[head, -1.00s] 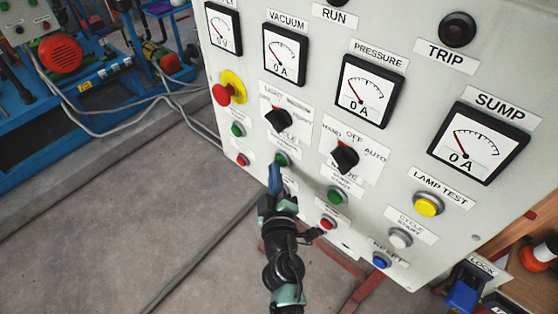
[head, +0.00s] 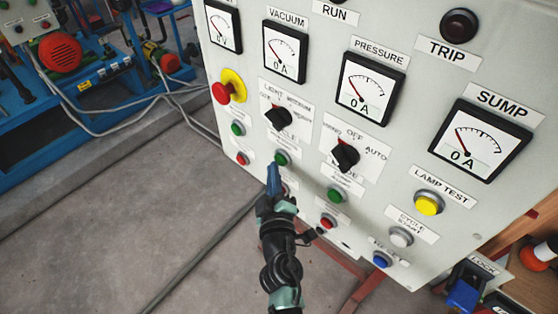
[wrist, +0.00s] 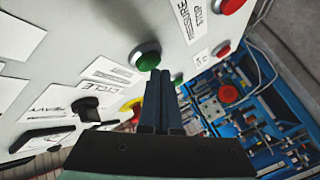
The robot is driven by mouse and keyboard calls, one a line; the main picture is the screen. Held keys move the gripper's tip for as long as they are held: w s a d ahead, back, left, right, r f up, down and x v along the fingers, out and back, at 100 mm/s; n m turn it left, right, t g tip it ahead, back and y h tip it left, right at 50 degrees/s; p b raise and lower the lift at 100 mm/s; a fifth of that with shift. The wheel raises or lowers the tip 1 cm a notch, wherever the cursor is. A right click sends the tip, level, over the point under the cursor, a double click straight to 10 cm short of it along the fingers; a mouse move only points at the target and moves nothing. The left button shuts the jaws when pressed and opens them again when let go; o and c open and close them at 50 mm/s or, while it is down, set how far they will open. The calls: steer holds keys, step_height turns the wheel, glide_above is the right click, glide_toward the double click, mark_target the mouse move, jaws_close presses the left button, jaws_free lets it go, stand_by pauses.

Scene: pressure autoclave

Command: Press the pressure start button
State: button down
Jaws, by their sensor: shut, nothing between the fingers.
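A green button (head: 281,158) sits below the black cycle selector knob (head: 278,117) on the pale control panel. In the wrist view this green button (wrist: 145,57) is just beyond my fingertips. The label past it, by a red button (wrist: 228,5), reads "PRESSURE STOP". The green button's own label is too small to read. My gripper (head: 272,168) is shut and empty, its blue-grey fingers pointing at the panel just below and left of the green button. It also shows in the wrist view (wrist: 160,75). A small gap seems to separate the tips from the button; contact cannot be told.
Another green button (head: 336,196) and a red one (head: 328,221) lie to the right, under a second knob (head: 345,155). A red emergency stop (head: 222,93) on yellow is at upper left. Open floor (head: 120,230) lies left of the panel.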

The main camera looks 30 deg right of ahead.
steer(key=shift+s+a, duration=0.15)
steer(key=shift+a, duration=0.2)
steer(key=a, duration=0.1)
steer(key=s+a+b, duration=0.1)
steer(key=a, duration=0.1)
steer(key=a+b, duration=0.1)
steer(key=shift+s+a, duration=0.3)
steer(key=shift+a, duration=0.05)
stand_by(0.7)
